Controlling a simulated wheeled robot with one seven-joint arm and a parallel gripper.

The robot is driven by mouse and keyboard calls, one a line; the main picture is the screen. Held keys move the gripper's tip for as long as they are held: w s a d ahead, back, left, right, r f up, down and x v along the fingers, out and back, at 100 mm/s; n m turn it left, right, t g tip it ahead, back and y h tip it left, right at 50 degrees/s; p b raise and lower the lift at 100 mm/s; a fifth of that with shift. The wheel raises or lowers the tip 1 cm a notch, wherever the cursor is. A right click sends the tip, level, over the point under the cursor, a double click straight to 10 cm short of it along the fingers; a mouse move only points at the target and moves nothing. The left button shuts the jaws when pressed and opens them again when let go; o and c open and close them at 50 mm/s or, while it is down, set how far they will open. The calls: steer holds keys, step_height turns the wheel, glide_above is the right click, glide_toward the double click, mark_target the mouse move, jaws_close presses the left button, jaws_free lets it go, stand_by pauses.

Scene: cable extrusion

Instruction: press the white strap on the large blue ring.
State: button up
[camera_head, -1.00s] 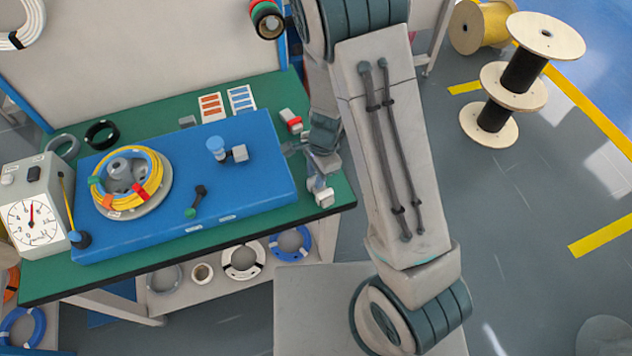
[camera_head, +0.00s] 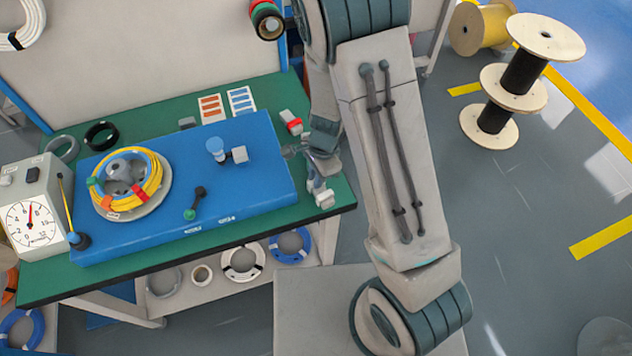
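A coil of yellow and blue rings (camera_head: 155,180) lies around a grey hub (camera_head: 122,172) on a round base, on the left of the blue board (camera_head: 255,190). The blue ring shows only in thin parts beside the yellow one. Green and red straps sit on the coil, and a small pale strap (camera_head: 113,216) shows at its front. My gripper (camera_head: 289,152) is small and partly hidden by my arm, near the board's right edge, well to the right of the coil. Its finger opening is too small to make out. I see nothing in it.
A dial gauge (camera_head: 32,218) stands at the left. A red-and-white piece (camera_head: 291,122) lies behind the gripper.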

steer(key=shift+r+p, duration=3.65)
steer(key=shift+r, duration=0.4)
